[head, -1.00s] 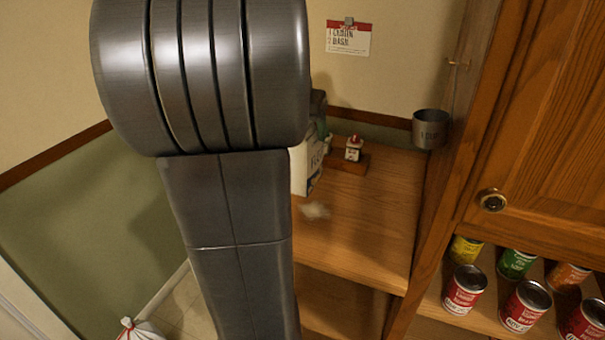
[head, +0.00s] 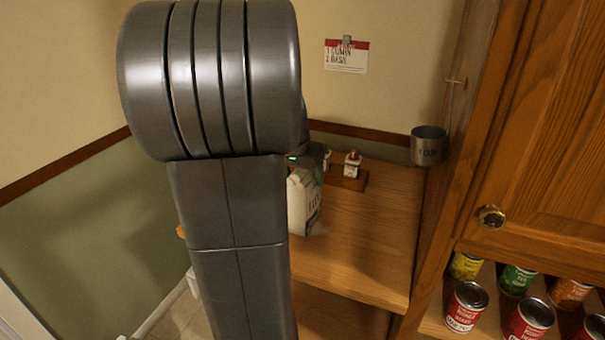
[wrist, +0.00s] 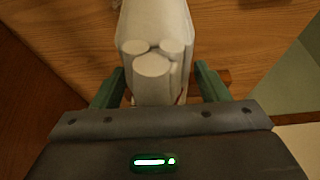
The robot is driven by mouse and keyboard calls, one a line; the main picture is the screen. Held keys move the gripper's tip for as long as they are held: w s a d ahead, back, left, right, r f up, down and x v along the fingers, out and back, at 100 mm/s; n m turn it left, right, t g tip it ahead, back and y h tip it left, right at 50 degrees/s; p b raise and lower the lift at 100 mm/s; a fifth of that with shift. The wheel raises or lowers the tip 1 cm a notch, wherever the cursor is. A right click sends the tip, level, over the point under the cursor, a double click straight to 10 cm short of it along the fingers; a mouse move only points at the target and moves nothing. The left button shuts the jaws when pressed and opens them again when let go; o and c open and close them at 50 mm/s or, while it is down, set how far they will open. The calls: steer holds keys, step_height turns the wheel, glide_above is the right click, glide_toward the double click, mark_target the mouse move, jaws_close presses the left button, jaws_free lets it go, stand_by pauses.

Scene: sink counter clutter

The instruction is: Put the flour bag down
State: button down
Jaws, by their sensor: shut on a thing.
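The white flour bag (head: 304,203) shows in the head view beside my arm, over the left part of the wooden counter. Its left side is hidden behind my arm, and I cannot tell whether its base touches the wood. In the wrist view the pale bag (wrist: 157,35) sits between the two green fingers of my gripper (wrist: 157,80), which is shut on it. In the head view my gripper is mostly hidden behind my arm and the bag.
A wooden rack (head: 347,179) with a small red-topped shaker (head: 352,164) stands behind the bag. A metal cup (head: 428,146) hangs at the cabinet side. The counter (head: 370,240) is clear right of the bag. Several cans (head: 465,307) stand on the right shelf.

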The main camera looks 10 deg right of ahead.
steer(key=c, duration=0.7)
jaws_free()
steer(key=shift+f, duration=0.15)
steer(key=o, duration=0.5)
